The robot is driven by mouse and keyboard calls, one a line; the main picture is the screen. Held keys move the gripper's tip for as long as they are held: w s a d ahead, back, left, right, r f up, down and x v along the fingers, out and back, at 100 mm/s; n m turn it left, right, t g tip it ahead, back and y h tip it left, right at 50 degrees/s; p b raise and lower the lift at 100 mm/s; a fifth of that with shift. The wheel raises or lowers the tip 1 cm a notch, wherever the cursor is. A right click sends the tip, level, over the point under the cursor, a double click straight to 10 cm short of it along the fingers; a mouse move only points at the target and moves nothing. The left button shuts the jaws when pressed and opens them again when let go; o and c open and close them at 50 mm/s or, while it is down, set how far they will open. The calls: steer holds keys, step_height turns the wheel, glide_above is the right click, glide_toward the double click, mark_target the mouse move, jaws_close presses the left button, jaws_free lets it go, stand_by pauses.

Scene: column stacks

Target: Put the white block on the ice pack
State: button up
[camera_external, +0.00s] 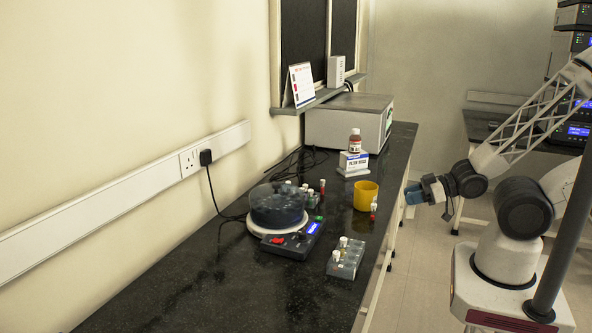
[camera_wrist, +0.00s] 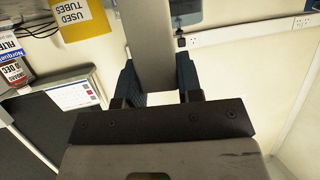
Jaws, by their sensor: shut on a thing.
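My gripper (camera_external: 413,194) has blue fingers and is at the right, out past the bench's right edge and level with the yellow cup. In the wrist view the fingers (camera_wrist: 158,84) are shut on a pale grey-white block (camera_wrist: 152,45), which runs up out of the picture between them. I take it to be the white block. In the external view the held block is too small or hidden to make out. I cannot tell which thing, if any, is the ice pack.
On the dark bench (camera_external: 200,295) stand a yellow cup (camera_external: 366,196), a white filter box (camera_external: 353,162) with a brown bottle (camera_external: 355,142) on top, a round device (camera_external: 279,208) with a dark dish, and a grey rack (camera_external: 345,260) with white-capped vials. The near-left bench is clear.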

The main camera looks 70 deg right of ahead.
steer(key=w+a+r+n+g+y, duration=0.1)
steer(key=w+a+r+n+y, duration=0.15)
steer(key=w+a, duration=0.75)
steer(key=w+a+r+n+y, duration=0.1)
steer(key=w+a+r, duration=0.3)
steer(key=w+a, duration=0.7)
steer(key=a+f+n+g+y, duration=0.2)
steer(key=a+n+y, duration=0.1)
steer(key=a, duration=3)
steer(key=shift+f, duration=0.3)
steer(key=shift+s+a, duration=0.1)
steer(key=w+a+f, duration=0.1)
steer(key=w+a, duration=0.9)
steer(key=a, duration=0.1)
steer(key=shift+w+f, duration=0.2)
